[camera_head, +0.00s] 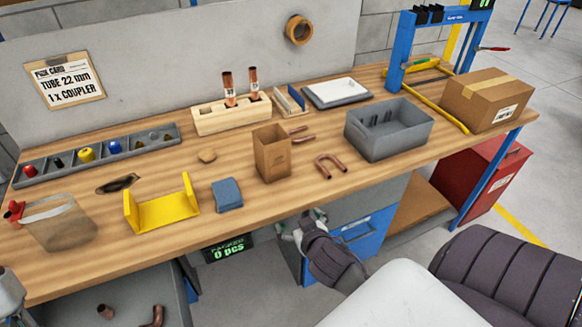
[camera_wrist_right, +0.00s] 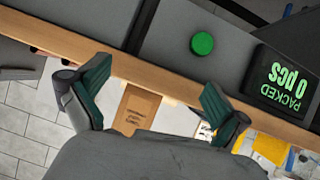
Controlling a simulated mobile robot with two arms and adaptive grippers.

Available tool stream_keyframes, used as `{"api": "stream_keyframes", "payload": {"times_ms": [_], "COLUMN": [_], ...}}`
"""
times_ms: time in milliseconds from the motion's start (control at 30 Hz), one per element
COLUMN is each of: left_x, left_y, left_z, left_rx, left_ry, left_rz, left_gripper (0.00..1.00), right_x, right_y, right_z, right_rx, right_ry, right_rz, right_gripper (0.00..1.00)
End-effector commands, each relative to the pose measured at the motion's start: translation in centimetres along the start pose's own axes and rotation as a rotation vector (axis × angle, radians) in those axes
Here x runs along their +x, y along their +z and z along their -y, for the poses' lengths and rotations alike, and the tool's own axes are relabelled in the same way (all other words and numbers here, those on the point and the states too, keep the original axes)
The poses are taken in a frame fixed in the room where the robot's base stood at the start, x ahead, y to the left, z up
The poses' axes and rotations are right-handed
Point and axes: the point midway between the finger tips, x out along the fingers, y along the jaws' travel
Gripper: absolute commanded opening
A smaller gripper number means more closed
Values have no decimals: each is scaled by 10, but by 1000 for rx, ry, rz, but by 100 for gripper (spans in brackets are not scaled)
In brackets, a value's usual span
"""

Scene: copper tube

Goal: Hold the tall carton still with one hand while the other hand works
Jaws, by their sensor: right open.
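The tall carton (camera_head: 272,155) is a brown, open-topped cardboard box standing upright near the middle of the bench. My right gripper (camera_head: 302,220) is open and empty in front of the bench's front edge, below and apart from the carton. In the right wrist view its two dark green finger pads (camera_wrist_right: 155,85) are spread wide. A brown printed box face, apparently the carton (camera_wrist_right: 138,107), shows between them beyond the wooden edge. My left gripper's fingers do not show.
A wooden block (camera_head: 222,120) with copper tubes stands behind. The bench edge and PACKED display (camera_head: 228,249) are near my right gripper.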

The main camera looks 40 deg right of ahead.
Motion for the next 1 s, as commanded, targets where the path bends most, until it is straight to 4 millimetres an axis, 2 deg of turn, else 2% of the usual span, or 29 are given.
{"api": "stream_keyframes", "payload": {"times_ms": [33,200,333,500,633,1000], "left_x": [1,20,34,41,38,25], "left_y": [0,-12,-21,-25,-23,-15], "left_z": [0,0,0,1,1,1], "left_rx": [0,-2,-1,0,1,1], "left_ry": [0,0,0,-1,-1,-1], "left_rz": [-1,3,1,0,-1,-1], "left_gripper": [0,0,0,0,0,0], "right_x": [-8,-8,-8,-8,2,61], "right_y": [-24,-93,-130,-150,-159,-193], "right_z": [-5,-21,-23,-23,-22,-16], "right_rx": [19,74,90,96,97,97], "right_ry": [9,-9,-65,-109,-113,-110], "right_rz": [-56,-296,-439,-513,-519,-516], "right_gripper": [100,100,100,100,100,100]}}
